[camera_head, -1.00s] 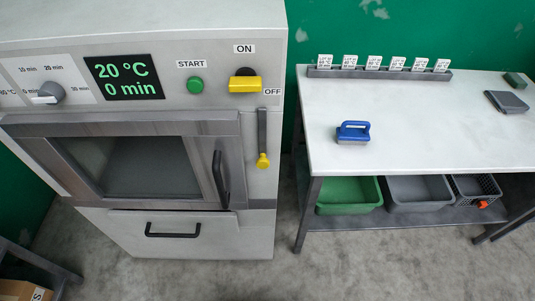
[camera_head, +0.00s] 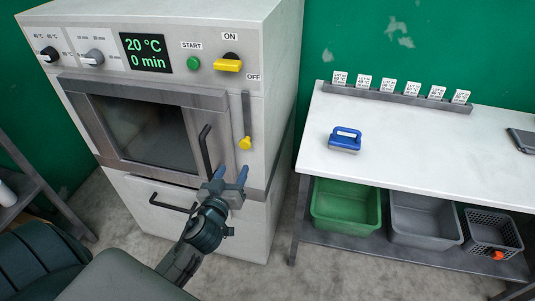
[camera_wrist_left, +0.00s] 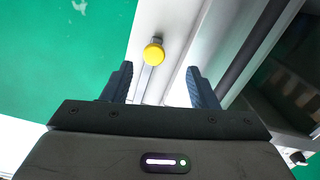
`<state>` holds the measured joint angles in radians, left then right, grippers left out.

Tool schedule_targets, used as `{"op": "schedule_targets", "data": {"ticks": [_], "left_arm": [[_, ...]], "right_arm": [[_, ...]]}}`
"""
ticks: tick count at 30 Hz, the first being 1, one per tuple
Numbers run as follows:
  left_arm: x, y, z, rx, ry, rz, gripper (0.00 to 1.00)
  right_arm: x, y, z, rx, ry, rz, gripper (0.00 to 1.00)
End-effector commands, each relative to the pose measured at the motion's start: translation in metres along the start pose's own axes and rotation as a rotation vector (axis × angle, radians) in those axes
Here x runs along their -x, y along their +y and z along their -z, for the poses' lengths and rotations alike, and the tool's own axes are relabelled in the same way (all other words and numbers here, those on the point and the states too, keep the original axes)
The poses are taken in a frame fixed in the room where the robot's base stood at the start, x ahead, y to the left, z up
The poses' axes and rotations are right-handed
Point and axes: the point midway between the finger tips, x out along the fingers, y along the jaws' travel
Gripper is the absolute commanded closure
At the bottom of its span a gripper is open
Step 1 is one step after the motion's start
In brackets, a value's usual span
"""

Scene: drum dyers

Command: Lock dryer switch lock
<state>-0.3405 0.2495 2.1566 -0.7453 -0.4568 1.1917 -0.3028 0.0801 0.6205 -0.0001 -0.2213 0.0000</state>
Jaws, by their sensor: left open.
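The dryer (camera_head: 250,185) stands at the left in the head view. Its yellow rotary switch (camera_head: 228,65) sits under the ON label, with OFF to its lower right. Below it a grey metal bar (camera_head: 246,108) hangs down the front and ends in a yellow knob (camera_head: 245,143). My left gripper (camera_head: 230,176) is open and empty, below the knob and in front of the door handle's lower end. In the left wrist view the yellow knob (camera_wrist_left: 153,54) shows ahead, beyond and between the open fingertips (camera_wrist_left: 160,82). My right gripper is not in view.
The black door handle (camera_head: 205,150) and drawer handle (camera_head: 172,203) stick out near my left gripper.

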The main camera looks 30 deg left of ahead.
Motion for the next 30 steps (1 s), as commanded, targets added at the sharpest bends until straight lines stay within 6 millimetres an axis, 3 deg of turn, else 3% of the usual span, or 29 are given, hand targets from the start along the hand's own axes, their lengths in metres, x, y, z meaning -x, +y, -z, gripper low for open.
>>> {"op": "schedule_targets", "data": {"ticks": [3, 7, 21, 30], "left_arm": [[0.001, 0.005, 0.017, 0.018, 0.033, -0.009, 0.47], [-0.012, 0.006, 0.021, 0.02, 0.036, -0.009, 0.47], [-0.093, 0.007, 0.022, 0.02, 0.033, -0.008, 0.47], [-0.105, 0.006, 0.02, 0.019, 0.032, -0.009, 0.47]], "right_arm": [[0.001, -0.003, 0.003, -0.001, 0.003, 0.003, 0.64], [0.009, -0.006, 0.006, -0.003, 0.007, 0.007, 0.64], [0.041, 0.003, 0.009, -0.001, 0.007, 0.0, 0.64], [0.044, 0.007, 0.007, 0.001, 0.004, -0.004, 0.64]]}}
